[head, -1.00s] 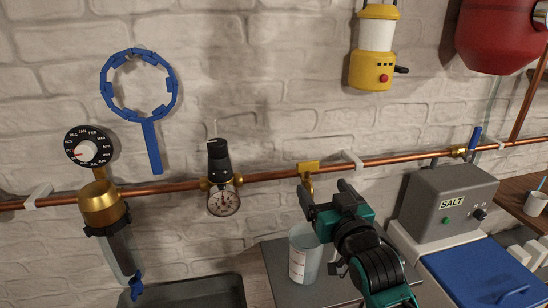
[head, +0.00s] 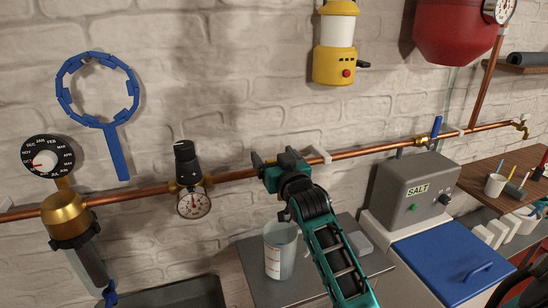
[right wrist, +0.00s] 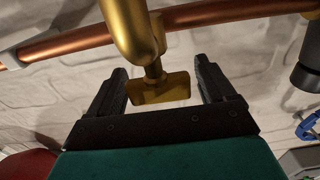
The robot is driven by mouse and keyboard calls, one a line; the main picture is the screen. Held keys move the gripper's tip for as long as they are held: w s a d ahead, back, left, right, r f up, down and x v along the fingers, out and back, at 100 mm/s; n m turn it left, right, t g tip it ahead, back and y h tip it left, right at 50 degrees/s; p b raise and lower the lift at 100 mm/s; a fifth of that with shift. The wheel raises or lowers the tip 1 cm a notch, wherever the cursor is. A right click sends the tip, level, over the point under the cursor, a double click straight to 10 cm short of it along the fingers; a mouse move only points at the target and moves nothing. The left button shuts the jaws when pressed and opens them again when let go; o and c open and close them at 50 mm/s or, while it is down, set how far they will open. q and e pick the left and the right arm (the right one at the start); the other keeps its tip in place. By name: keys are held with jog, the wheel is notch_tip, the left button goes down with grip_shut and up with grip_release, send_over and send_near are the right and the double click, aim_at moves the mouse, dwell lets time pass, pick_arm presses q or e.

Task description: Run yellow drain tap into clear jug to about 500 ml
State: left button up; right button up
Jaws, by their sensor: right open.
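The yellow drain tap (right wrist: 155,88) shows in the right wrist view, with its flat handle between my open fingers and no clear contact. In the head view my gripper hides the tap. My right gripper (head: 270,163) is open at the copper pipe; its fingers also show in the right wrist view (right wrist: 162,80). The clear jug (head: 281,255) stands upright on a grey surface below the gripper. It has red markings; I see no clear water level in it. My left gripper is out of view.
The copper pipe (head: 353,154) runs along the brick wall. A pressure gauge (head: 194,203) and brass filter (head: 66,218) are to the left. A yellow lantern (head: 336,62) hangs above.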

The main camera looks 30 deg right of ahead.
jog(key=c, duration=1)
jog(key=shift+o, duration=0.2)
